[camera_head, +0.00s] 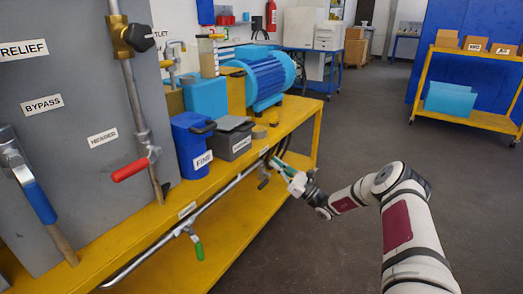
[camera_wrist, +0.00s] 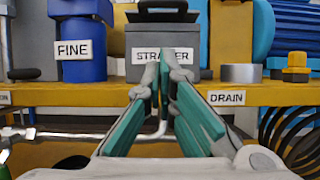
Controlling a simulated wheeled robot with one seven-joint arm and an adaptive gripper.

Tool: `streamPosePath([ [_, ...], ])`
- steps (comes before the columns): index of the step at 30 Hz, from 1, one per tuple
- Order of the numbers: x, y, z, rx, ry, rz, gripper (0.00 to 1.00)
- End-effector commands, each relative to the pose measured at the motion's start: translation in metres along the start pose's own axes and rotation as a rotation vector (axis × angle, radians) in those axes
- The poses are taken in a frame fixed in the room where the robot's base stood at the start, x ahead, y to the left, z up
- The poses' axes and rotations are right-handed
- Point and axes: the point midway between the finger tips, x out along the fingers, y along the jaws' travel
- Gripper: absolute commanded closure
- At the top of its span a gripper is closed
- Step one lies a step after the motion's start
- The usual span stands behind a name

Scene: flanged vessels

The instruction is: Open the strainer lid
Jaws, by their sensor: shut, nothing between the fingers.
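The strainer (camera_head: 228,144) is a dark grey box on the yellow bench, right of the blue FINE vessel (camera_head: 190,150). Its lid (camera_head: 235,123) lies flat on top and looks closed. In the wrist view the strainer (camera_wrist: 137,45) is straight ahead, with its lid (camera_wrist: 162,16) and a dark handle near the top edge. My gripper (camera_head: 279,165) is right of the strainer and lower, in front of the bench edge, apart from it. In the wrist view my gripper's (camera_wrist: 162,72) teal fingers are together and empty, covering part of the STRAINER label.
A blue motor (camera_head: 265,78) stands behind the strainer. A short metal cylinder (camera_wrist: 241,73) and a brass fitting (camera_wrist: 295,68) sit on the bench to its right. A pipe with a green-handled valve (camera_head: 197,246) runs below the bench edge. The floor right of the bench is open.

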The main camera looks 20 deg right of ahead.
Motion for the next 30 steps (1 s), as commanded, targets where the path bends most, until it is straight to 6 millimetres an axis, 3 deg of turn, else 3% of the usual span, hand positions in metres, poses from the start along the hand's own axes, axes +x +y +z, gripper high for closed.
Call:
streamPosePath([
  [16,0.098,0.003,-0.002,-0.005,0.002,0.009,1.00],
  [22,0.116,0.003,0.019,-0.005,0.003,0.008,1.00],
  [30,0.124,0.003,0.027,-0.003,0.004,0.006,1.00],
])
